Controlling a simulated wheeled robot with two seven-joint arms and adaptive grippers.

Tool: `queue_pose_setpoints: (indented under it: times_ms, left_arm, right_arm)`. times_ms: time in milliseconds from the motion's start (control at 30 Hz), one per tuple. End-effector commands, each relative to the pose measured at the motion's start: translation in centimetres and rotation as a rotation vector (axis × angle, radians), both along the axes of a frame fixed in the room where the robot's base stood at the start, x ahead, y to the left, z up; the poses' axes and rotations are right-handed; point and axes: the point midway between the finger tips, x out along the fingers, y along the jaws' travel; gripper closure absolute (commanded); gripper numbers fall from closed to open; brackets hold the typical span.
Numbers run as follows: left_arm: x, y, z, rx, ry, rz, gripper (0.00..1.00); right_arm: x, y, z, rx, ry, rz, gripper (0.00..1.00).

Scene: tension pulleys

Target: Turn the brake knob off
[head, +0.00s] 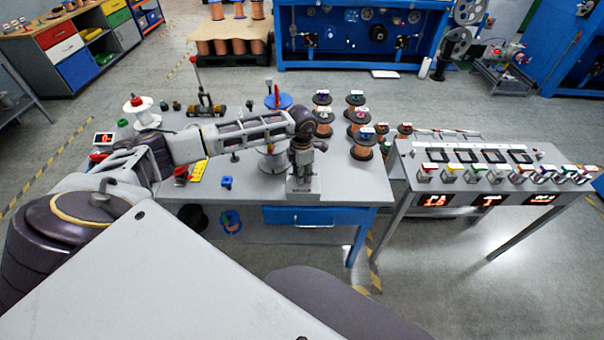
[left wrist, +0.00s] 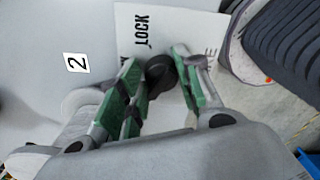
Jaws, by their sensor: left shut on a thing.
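The brake knob (left wrist: 160,72) is a small round black knob in the left wrist view. It stands in front of a white label plate (left wrist: 140,25) on which the word LOCK and parts of other words can be read. My left gripper (left wrist: 158,88) has its green-padded fingers on both sides of the knob, shut on it. In the head view my left gripper (head: 302,170) points down at the front of the workbench, above a small pale plate (head: 303,189). The knob is hidden there by the gripper. My right gripper is not in view.
A side table (head: 480,160) with several switches and red displays stands at the right.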

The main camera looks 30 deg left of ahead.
Motion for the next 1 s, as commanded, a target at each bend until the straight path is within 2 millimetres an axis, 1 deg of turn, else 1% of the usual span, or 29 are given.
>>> queue_pose_setpoints:
  times_ms: [467, 500, 633, 667, 867, 1000]
  left_arm:
    - [-0.2, -0.2, -0.2, -0.004, 0.007, 0.019, 0.9]
    - [-0.2, -0.2, -0.2, -0.004, 0.007, 0.019, 0.65]
    - [-0.2, -0.2, -0.2, -0.003, 0.006, 0.019, 0.48]
    - [-0.2, -0.2, -0.1, -0.002, 0.005, 0.019, 0.46]
    - [-0.1, -0.1, -0.1, -0.001, 0.003, 0.019, 0.46]
    - [-0.1, -0.1, 0.0, -0.002, 0.003, 0.019, 0.46]
  right_arm:
    - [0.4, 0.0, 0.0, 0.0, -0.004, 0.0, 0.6]
    - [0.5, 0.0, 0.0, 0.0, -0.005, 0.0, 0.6]
    - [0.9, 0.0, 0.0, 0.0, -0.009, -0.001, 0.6]
    - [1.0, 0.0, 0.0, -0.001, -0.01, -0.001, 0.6]
    - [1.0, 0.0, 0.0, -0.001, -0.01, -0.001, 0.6]
    - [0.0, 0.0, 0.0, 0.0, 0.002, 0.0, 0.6]
